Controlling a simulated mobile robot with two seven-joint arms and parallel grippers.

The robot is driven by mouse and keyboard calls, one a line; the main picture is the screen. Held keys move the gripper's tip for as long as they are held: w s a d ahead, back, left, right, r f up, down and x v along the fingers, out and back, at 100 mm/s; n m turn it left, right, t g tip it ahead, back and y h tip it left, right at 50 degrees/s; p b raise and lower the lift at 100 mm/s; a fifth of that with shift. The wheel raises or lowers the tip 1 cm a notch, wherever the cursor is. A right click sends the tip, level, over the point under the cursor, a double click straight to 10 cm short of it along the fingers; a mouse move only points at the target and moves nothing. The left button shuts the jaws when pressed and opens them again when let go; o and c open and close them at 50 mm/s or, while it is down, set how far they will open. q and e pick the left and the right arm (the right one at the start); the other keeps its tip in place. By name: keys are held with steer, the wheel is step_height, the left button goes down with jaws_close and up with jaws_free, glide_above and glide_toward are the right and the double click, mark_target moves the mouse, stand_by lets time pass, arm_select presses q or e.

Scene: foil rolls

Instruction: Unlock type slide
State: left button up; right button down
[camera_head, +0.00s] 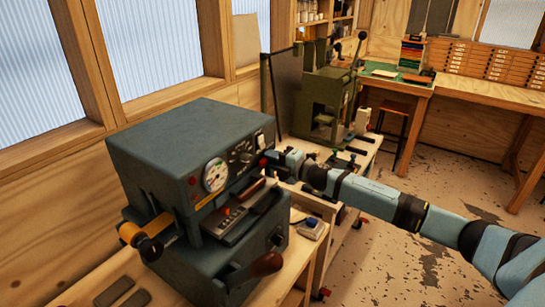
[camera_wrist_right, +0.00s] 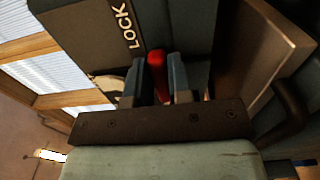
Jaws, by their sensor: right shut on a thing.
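The dark grey press (camera_head: 185,145) stands on a wooden bench, with a dial gauge (camera_head: 215,174) on its front. The type slide (camera_head: 228,219) shows in the opening below the gauge, with a red-brown handle (camera_head: 251,189) beside it. My right gripper (camera_head: 274,164) is at the press's right front edge. The fingers and wrist hide the knob's lower part. My left gripper is not in view.
A wooden-handled lever (camera_head: 262,264) sticks out at the press's lower front. A gold roll (camera_head: 130,233) sits on its left side. A green machine (camera_head: 322,98) stands behind my right arm. Open floor (camera_head: 400,245) lies to the right.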

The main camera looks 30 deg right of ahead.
steer(key=shift+r, duration=0.2)
stand_by(0.3)
steer(key=c, duration=1)
jaws_free()
steer(key=shift+w+f, duration=0.15)
steer(key=shift+c, duration=0.2)
steer(key=b+v, duration=0.3)
steer(key=v, duration=1)
steer(key=shift+s+b, duration=0.4)
